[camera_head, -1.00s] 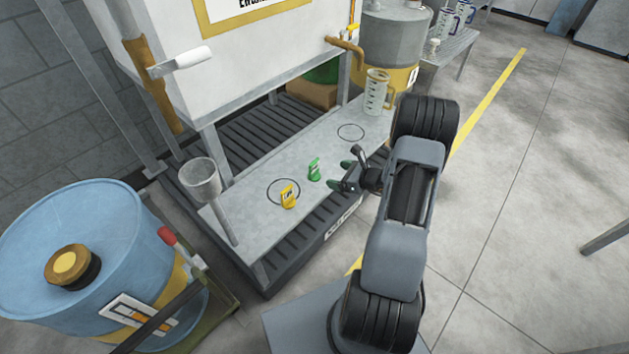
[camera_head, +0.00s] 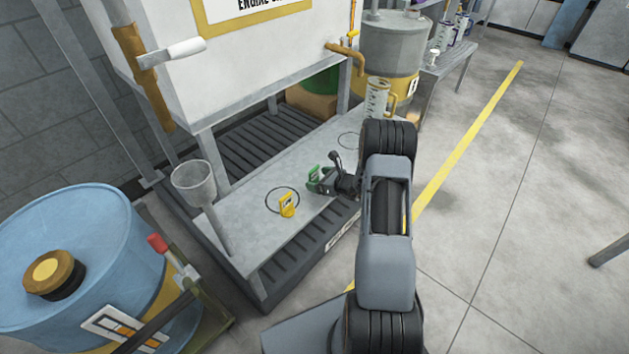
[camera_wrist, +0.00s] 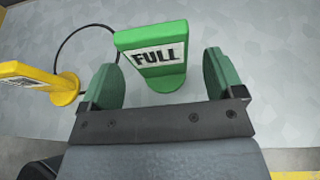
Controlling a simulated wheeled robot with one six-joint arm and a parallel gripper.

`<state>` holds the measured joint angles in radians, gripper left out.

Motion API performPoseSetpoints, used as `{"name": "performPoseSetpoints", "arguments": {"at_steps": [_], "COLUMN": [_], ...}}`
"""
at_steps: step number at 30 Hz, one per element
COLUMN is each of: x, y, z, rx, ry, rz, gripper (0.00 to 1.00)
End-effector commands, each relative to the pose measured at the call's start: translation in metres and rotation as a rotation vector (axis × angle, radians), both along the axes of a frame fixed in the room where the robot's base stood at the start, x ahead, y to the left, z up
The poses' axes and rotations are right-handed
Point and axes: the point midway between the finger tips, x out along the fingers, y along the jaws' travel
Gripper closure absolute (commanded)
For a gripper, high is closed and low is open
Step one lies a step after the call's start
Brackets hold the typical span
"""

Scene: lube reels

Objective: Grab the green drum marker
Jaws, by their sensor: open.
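The green drum marker (camera_wrist: 150,52) reads FULL and stands upright on the grey metal shelf. In the head view the green marker (camera_head: 314,174) is partly hidden by my gripper. My gripper (camera_head: 316,183) is low over the shelf, coming from the right. In the wrist view my gripper (camera_wrist: 163,78) is open, with a green finger pad on each side of the marker's lower part. The marker's base lies just ahead of or between the fingertips; I cannot tell whether either pad touches it.
A yellow marker (camera_head: 287,206) stands close by on the left, also in the wrist view (camera_wrist: 40,80). A grey funnel (camera_head: 194,186) stands at the shelf's left end, and a clear jug (camera_head: 376,98) at its far end. A blue drum (camera_head: 90,250) is at lower left.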

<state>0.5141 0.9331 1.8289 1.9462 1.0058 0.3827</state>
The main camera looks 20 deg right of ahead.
Motion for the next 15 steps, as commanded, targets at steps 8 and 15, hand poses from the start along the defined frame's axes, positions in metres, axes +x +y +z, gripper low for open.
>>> {"name": "performPoseSetpoints", "arguments": {"at_steps": [8,15], "x": [0.021,0.022], "y": [0.011,0.012], "z": [-0.01,-0.01], "rx": [0.0,0.0], "ry": [0.0,0.0], "rz": [0.0,-0.001], "gripper": [0.13,0.13]}}
